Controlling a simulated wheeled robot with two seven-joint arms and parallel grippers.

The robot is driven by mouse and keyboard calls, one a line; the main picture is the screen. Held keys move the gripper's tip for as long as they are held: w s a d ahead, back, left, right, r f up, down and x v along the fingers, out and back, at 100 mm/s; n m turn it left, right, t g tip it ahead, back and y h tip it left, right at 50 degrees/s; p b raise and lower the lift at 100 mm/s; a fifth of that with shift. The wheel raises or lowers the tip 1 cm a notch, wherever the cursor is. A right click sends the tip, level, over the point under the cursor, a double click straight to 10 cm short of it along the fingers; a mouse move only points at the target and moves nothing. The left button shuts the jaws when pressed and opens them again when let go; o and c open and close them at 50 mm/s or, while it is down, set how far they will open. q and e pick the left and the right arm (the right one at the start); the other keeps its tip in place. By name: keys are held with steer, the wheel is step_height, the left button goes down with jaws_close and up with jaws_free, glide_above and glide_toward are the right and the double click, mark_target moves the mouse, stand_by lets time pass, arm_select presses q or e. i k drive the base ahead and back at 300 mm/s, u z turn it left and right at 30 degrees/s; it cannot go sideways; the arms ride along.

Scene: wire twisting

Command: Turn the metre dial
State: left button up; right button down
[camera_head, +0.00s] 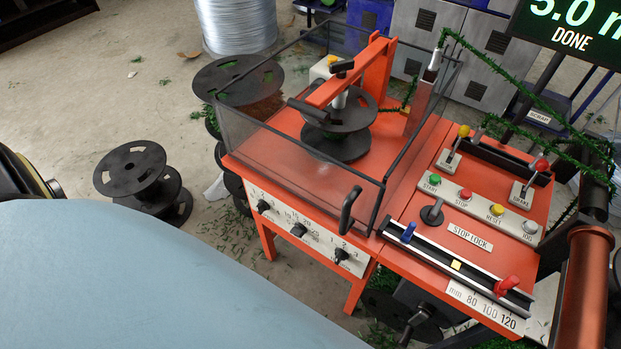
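The front panel (318,238) of the orange machine carries three black dials with printed numbers. The left dial (263,206) has 1 and 2 by it. The middle dial (298,230) has numbers such as 15 and 20. The right dial (341,255) has 1, 2 and 3. The print is too small to tell which is the metre dial or where each points. A display (570,22) at the top right reads 5.0, with its unit cut off, and DONE. Neither of my grippers is in view.
A mesh-walled guard (290,150) with a black handle (350,210) surrounds a black spool (338,130). Buttons, levers and a slide scale (490,302) lie to the right. Black spools (130,170) stand on the floor. A smooth blue-grey surface fills the lower left.

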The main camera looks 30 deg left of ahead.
mark_target(299, 230)
steer(key=z, duration=0.05)
steer(key=k, duration=0.55)
steer(key=u, duration=1)
steer(key=i, duration=0.5)
